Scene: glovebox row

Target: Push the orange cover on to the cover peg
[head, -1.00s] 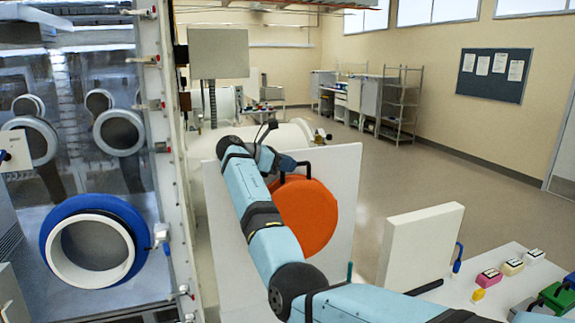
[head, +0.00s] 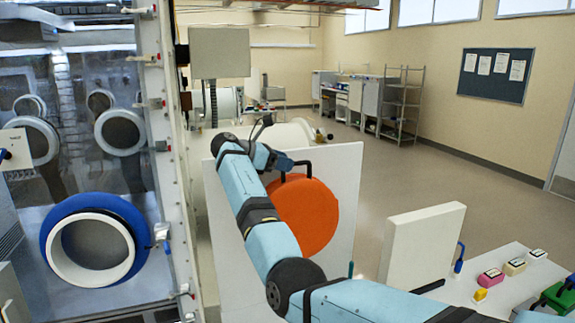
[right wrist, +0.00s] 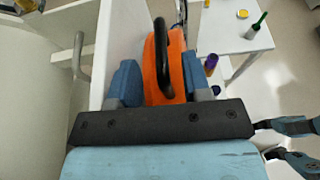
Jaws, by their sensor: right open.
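The orange cover (head: 306,215) is a round disc with a black handle, upright against the white panel (head: 345,180) in the head view. My right gripper (head: 288,163) is at the handle on the cover's upper left. In the right wrist view the cover (right wrist: 177,75) and its black handle (right wrist: 161,50) lie between the two blue fingers of my right gripper (right wrist: 160,82). The fingers are apart, with a gap visible beside the cover. The cover peg is hidden, so I cannot tell how the cover sits on it. My left gripper cannot be made out.
A glovebox with a blue-ringed port (head: 92,247) stands at the left. A white bench (head: 462,290) with an upright white board (head: 420,250) and small coloured blocks is at the lower right. The floor behind the bench is open.

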